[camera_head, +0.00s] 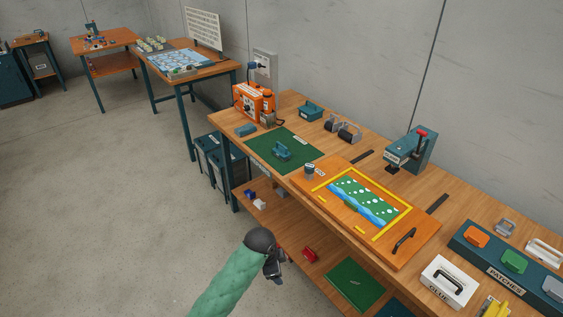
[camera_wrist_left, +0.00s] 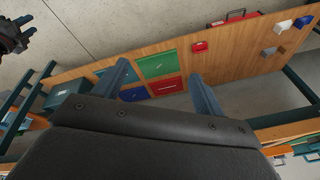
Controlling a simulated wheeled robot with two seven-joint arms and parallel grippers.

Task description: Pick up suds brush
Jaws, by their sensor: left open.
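No brush is plainly labelled, so I cannot tell for sure which thing is the suds brush. A teal block with a handle (camera_head: 282,151) rests on the green mat (camera_head: 262,145) on the workbench. A similar teal handled piece (camera_head: 311,111) stands behind it near the wall. My left gripper (camera_head: 274,266) is in front of the bench, low and apart from both pieces. In the left wrist view its two fingers (camera_wrist_left: 158,72) are spread with nothing between them. A dark gripper-like shape, probably my right gripper (camera_wrist_left: 15,36), shows at that view's upper left, its jaws unclear.
The workbench also holds an orange machine (camera_head: 254,103), a framed orange board (camera_head: 365,203), a teal press (camera_head: 411,150), a glue box (camera_head: 449,283) and a patches rack (camera_head: 497,262). The lower shelf (camera_head: 268,222) carries small pieces and a red item (camera_head: 310,255). Floor at left is clear.

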